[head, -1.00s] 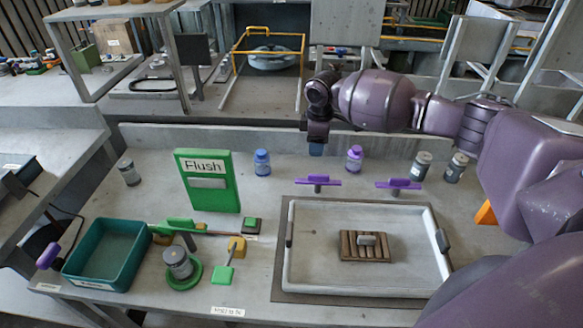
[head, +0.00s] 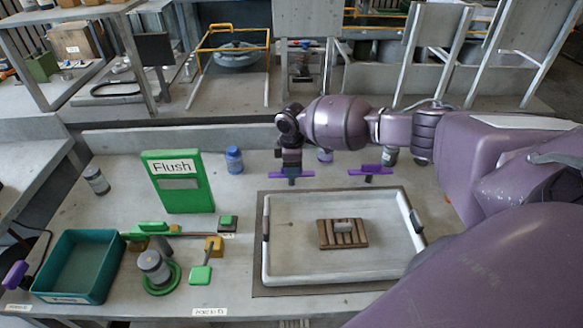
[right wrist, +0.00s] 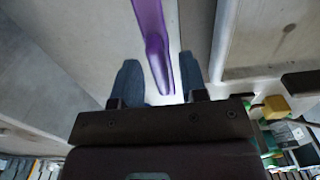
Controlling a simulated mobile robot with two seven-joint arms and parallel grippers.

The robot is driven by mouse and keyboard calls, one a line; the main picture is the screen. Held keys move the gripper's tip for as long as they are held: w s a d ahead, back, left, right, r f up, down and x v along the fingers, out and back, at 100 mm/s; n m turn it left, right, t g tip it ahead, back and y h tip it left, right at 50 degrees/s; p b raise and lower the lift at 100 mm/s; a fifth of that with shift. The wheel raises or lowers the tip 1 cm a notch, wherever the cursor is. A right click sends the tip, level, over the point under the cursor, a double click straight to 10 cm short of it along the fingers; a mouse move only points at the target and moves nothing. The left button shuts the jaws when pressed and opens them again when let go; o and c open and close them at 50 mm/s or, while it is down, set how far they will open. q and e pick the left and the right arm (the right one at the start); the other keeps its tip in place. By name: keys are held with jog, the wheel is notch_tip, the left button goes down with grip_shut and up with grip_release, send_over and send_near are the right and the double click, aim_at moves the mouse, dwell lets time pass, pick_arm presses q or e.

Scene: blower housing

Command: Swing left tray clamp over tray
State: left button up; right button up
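The left tray clamp (head: 278,174) is a purple bar on a short post behind the tray's back edge. It lies crosswise, along that edge and not over the tray. The grey-white tray (head: 331,279) sits on a dark mat with a brown slatted block (head: 343,240) inside. My right gripper (head: 291,168) points down at the left clamp. In the right wrist view the purple clamp bar (right wrist: 152,40) runs between the two fingers of my right gripper (right wrist: 160,80), with gaps on both sides; it is open. My left gripper is out of view.
The right clamp (head: 371,170) stands behind the tray, near my right arm. A green Flush panel (head: 178,185), levers and a teal bin (head: 80,265) are at left.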

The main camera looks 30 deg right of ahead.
jog(key=shift+f, duration=0.15)
grip_shut()
dwell(0.4)
